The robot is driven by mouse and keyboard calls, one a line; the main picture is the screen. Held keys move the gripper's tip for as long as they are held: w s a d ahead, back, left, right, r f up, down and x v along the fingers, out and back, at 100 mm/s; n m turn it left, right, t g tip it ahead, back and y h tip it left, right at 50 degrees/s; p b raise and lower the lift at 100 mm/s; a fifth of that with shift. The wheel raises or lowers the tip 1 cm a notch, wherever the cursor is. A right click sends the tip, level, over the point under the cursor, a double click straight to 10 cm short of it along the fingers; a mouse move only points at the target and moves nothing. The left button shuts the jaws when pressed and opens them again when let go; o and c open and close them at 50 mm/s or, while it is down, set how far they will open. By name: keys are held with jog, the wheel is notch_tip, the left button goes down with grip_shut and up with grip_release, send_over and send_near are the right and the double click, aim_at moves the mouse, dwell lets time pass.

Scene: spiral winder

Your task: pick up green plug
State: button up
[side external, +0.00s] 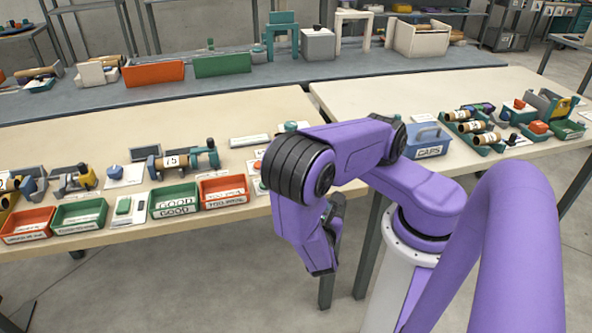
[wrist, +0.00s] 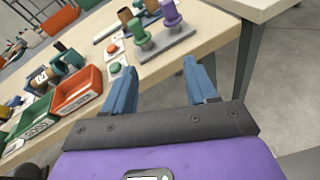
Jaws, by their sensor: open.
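A green plug-like piece (wrist: 138,31) stands upright on a grey base (wrist: 168,44) in the wrist view, with a purple one (wrist: 171,15) to its right. In the side view my arm hides that spot. My gripper (wrist: 160,68) is open and empty. In the wrist view its two blue fingers are apart, below the grey base in the picture and not touching it. In the side view my gripper (side external: 323,262) hangs off the front edge of the table.
A green button (wrist: 115,68) and a red button (wrist: 112,49) sit left of the base. Red (side external: 223,190) and green (side external: 174,200) bins line the front table edge. A blue caps bin (side external: 428,142) stands on the right table. A gap separates the tables.

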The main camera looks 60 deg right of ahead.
jog(key=w+d+n+t, duration=0.1)
jog(key=w+d, duration=0.2)
jog(key=d, duration=0.1)
jog(key=w+d+f+n+t, duration=0.1)
jog(key=w+d+n+t, duration=0.1)
jog(key=w+d, duration=0.1)
jog(key=w+d+f+n+t, duration=0.1)
jog(key=w+d+n+t, duration=0.1)
jog(key=w+d, duration=0.2)
jog(key=shift+w+d+f, duration=0.15)
jog(key=shift+w+d, duration=0.15)
jog(key=shift+w, duration=0.45)
jog(key=x, duration=0.4)
jog(key=shift+s+d+f, duration=0.2)
jog(key=shift+s+d, duration=0.05)
jog(key=shift+w+d, duration=0.4)
jog(key=shift+c, duration=0.3)
grip_shut()
